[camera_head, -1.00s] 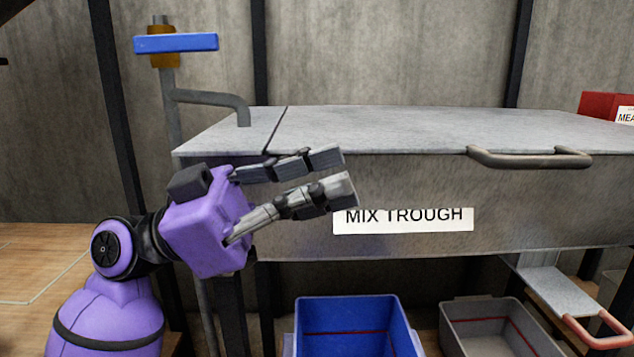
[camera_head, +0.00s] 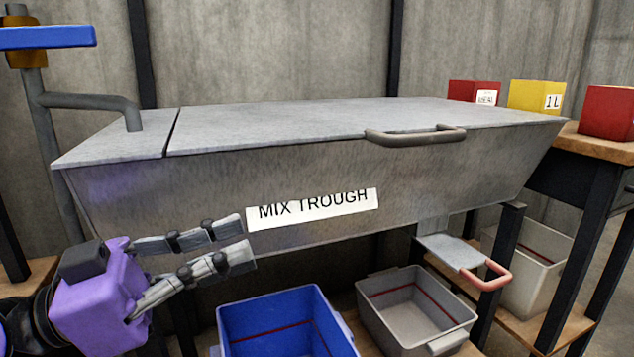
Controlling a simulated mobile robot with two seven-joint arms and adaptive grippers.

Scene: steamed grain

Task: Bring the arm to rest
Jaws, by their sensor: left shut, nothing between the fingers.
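My left gripper (camera_head: 248,241) is at the lower left, in front of the mix trough (camera_head: 420,185), with its fingers pointing right. It is shut and holds nothing; a narrow gap shows between the fingers. The fingertips are just below the left end of the white "MIX TROUGH" label (camera_head: 313,207). I cannot tell whether they touch the trough's front. My purple left wrist shows at the lower left, and the rest of that arm is out of view. My right gripper is not in view.
The trough's lid is down, with a grey handle (camera_head: 415,138). A blue bin (camera_head: 335,335) and a grey bin (camera_head: 365,300) stand below. A slide plate with a red handle (camera_head: 497,277) juts out at right. Red and yellow (camera_head: 530,97) boxes stand behind and on a table at right. A blue-handled pipe valve (camera_head: 45,38) is at left.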

